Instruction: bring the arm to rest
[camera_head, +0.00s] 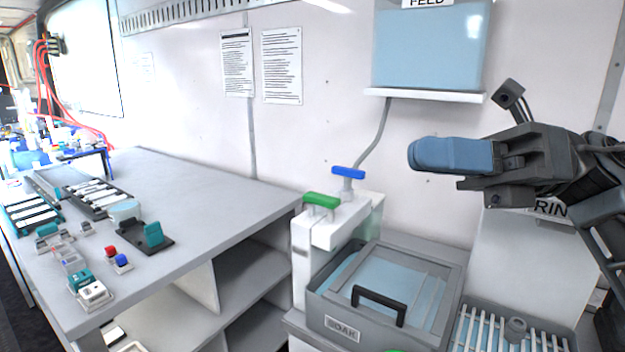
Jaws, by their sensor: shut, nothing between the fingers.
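My gripper (416,155) is at the right of the view, raised above the soak bin and pointing left. Its blue fingers are together, with nothing seen between them. My dark arm comes in from the right edge. The gripper is apart from the wall, the feed tank and the bin in the picture.
A blue feed tank (432,48) sits on a wall shelf. Below stand a proportioner with a green handle (321,200) and a blue handle (348,173), a lidded soak bin (335,322) and a rack (500,335). A grey bench (205,195) holds small items at left.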

